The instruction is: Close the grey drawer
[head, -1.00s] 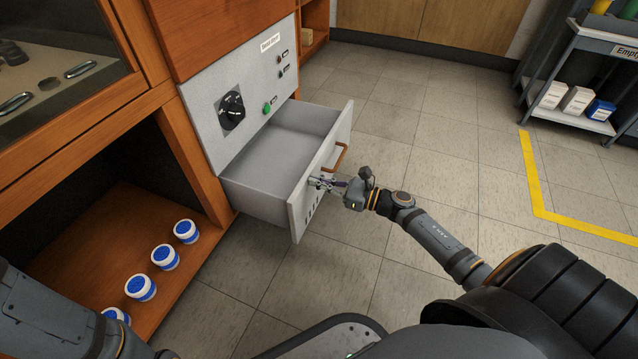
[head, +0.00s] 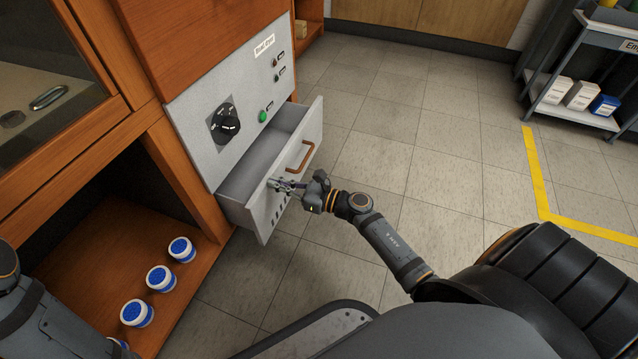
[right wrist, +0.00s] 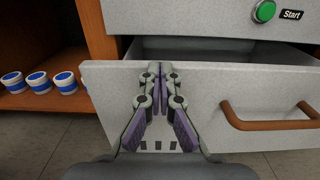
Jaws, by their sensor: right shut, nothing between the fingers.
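The grey drawer (head: 262,206) stands partly open under the grey control panel in the head view, and looks empty inside. Its brown handle (head: 300,158) is on the front face. My right gripper (head: 277,184) is shut and empty, with its fingertips at the drawer's front, beside the handle. In the right wrist view the drawer front (right wrist: 207,100) fills the middle, and the shut fingers (right wrist: 161,68) reach up to its top edge, left of the handle (right wrist: 268,122). My left gripper is not in view; only part of my left arm shows.
The panel has a black knob (head: 224,123) and a green button (head: 263,116). Several blue-and-white jars (head: 161,278) stand on the wooden shelf at lower left. A cart (head: 579,118) with boxes stands at far right. The tiled floor right of the drawer is clear.

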